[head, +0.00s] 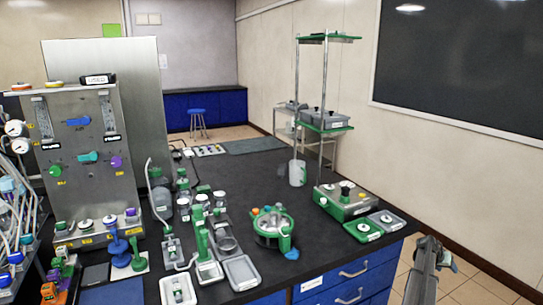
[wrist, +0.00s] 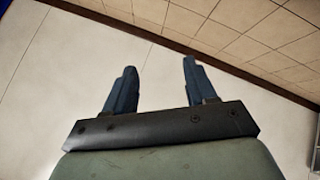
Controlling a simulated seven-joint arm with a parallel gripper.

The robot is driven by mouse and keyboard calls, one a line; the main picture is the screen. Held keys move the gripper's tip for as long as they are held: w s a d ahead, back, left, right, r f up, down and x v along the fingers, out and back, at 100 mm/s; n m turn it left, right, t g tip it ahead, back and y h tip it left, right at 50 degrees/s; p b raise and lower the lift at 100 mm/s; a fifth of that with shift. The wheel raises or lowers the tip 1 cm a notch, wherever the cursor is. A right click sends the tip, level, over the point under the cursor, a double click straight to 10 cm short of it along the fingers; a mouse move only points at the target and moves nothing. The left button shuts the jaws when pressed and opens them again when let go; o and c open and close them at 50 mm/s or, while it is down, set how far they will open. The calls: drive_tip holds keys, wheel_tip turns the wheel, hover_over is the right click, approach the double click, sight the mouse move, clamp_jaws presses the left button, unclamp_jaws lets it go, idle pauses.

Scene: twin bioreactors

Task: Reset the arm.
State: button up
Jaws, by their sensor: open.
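My gripper (wrist: 158,85) shows in the wrist view with its two dark blue fingers spread apart and nothing between them. In the head view my arm's end (head: 428,268) is at the lower right, past the right edge of the black bench (head: 262,165) and over the floor. It is apart from everything on the bench.
A round green-and-metal device (head: 272,228) stands mid-bench. A steel panel (head: 85,150) with valves is at the left. The floor (head: 478,288) on the right is clear.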

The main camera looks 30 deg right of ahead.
drive_tip(key=s+a+f+n+g+h, duration=0.1)
drive_tip(key=s+a+f+n+g, duration=0.25)
drive_tip(key=f, duration=0.75)
drive_tip(key=s+a+f+n, duration=0.3)
drive_tip(key=s+a+f, duration=0.25)
drive_tip(key=f, duration=0.45)
drive_tip(key=w+a+f+n+y, duration=0.1)
drive_tip(key=w+a+f, duration=0.15)
drive_tip(key=a, duration=0.65)
drive_tip(key=w+a+f+n+t+y, duration=0.15)
drive_tip(key=a+f, duration=0.25)
drive_tip(key=a, duration=0.5)
drive_tip(key=w+a+f, duration=0.3)
drive_tip(key=a, duration=0.6)
drive_tip(key=s+a+f+n+y, duration=0.1)
drive_tip(key=s+a+y, duration=0.1)
drive_tip(key=a, duration=1.3)
drive_tip(key=s+a+f+n+y, duration=0.1)
drive_tip(key=s+a+y, duration=0.1)
drive_tip(key=a, duration=1.3)
drive_tip(key=s+a+r+n+g+y, duration=0.1)
drive_tip(key=s+a+r, duration=0.1)
drive_tip(key=s+a, duration=0.5)
drive_tip(key=s+a+r+n+g+y, duration=0.1)
drive_tip(key=s+a, duration=0.6)
drive_tip(key=a, duration=0.7)
drive_tip(key=shift+r+g+y, duration=0.3)
drive_tip(key=shift+r+y, duration=0.1)
drive_tip(key=shift+y, duration=0.15)
drive_tip(key=shift+c, duration=0.4)
